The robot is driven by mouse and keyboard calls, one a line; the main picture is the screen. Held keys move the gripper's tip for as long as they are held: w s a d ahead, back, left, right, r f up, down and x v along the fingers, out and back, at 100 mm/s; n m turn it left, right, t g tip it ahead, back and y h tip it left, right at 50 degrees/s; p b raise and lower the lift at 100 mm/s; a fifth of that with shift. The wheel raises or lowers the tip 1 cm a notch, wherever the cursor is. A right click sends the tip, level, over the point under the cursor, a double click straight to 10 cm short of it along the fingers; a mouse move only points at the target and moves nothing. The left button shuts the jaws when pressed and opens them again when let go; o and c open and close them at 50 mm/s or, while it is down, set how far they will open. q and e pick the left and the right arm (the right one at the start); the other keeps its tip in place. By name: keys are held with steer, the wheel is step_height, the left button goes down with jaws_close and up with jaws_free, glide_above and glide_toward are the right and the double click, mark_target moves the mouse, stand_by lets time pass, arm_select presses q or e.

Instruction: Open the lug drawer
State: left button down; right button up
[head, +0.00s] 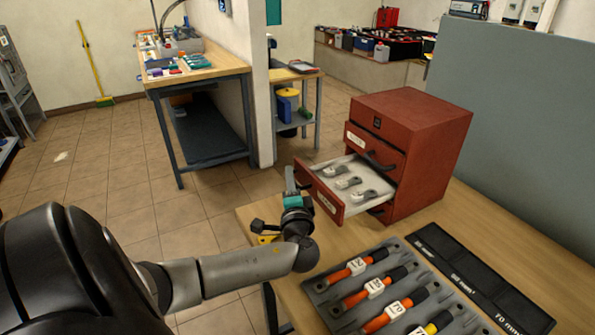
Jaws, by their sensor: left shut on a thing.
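A red-brown drawer cabinet (432,120) stands on the wooden bench. Its middle drawer, the lug drawer (332,207), is pulled out to the left, and several grey metal lugs with white tags (348,183) lie in its pale tray. My left gripper (291,180) is at the outer face of this drawer front, shut on its handle; the handle itself is mostly hidden by the gripper. The drawers above and below are closed, with dark handles. My right gripper is not in view.
A grey tray (318,287) with several orange-handled crimping tools lies in front of the cabinet. A black labelled mat (480,284) lies right of it. A blue-grey partition (520,130) stands behind. Open tiled floor lies left of the bench.

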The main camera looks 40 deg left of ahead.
arm_select(q)
steer(key=shift+w+r, duration=0.15)
steer(key=shift+r, duration=0.15)
steer(key=c, duration=0.9)
jaws_free()
steer(key=shift+f, duration=0.15)
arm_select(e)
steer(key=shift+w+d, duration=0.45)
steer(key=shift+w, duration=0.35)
arm_select(q)
steer(key=shift+s+d, duration=0.2)
steer(key=shift+d, duration=0.05)
steer(key=p+v, duration=0.1)
steer(key=v, duration=1.3)
steer(key=shift+s+d, duration=0.25)
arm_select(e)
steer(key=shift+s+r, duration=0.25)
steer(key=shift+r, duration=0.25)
